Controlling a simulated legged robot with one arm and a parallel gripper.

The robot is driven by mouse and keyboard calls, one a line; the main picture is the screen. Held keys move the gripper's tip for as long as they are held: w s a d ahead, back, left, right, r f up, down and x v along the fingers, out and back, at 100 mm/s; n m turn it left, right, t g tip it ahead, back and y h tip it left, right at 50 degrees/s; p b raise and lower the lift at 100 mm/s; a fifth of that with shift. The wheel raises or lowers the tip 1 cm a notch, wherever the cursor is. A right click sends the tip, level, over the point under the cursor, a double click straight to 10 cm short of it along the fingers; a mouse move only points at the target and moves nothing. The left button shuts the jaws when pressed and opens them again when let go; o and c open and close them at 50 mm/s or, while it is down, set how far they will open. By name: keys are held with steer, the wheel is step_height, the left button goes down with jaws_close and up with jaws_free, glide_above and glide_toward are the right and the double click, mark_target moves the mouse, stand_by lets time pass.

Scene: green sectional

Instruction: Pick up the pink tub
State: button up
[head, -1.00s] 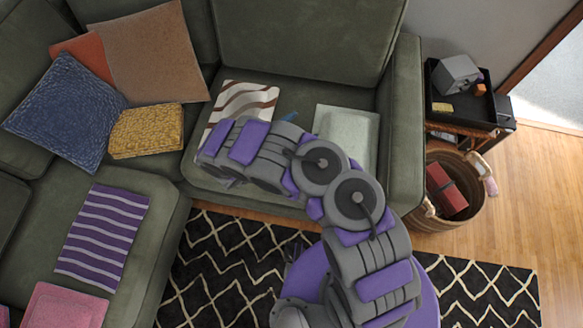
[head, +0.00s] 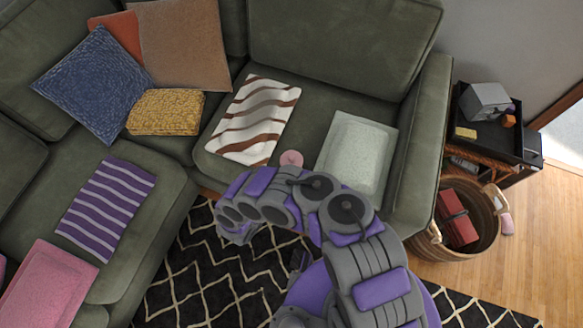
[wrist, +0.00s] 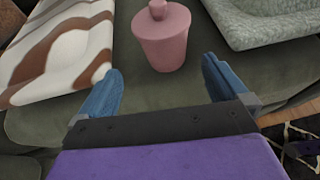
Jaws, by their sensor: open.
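The pink tub (wrist: 164,40), with a round knob on its lid, stands upright on the green sofa seat in the wrist view. In the head view only its pink top (head: 291,158) shows above my arm. My gripper (wrist: 163,88) is open and empty, with its two blue fingers spread apart. The tub is ahead of the fingertips, roughly centred between them and not touching them. In the head view my gripper's fingers are hidden by or lost against my arm.
A brown-and-white wavy cloth (head: 256,120) lies left of the tub and a pale grey-green cushion (head: 357,153) lies right of it. The sofa backrest (head: 330,45) rises behind. A wicker basket (head: 472,222) and a black tray (head: 488,125) are at the right.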

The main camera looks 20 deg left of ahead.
steer(key=x, duration=0.3)
steer(key=b+x, duration=0.1)
steer(key=x, duration=0.2)
steer(key=shift+d+f, duration=0.1)
steer(key=shift+d, duration=0.15)
steer(key=shift+w+d+b, duration=0.25)
steer(key=shift+w+b, duration=0.1)
steer(key=shift+w, duration=0.1)
steer(key=w+f+b, duration=0.1)
steer(key=w+f, duration=0.1)
steer(key=w, duration=0.1)
steer(key=shift+w+f+b, duration=0.25)
steer(key=shift+b, duration=0.15)
steer(key=shift+w+d+f, duration=0.1)
steer(key=shift+w+d, duration=0.1)
steer(key=shift+w, duration=0.25)
steer(key=shift+d, duration=0.2)
steer(key=shift+c, duration=0.5)
steer(key=shift+a, duration=0.15)
steer(key=c, duration=0.6)
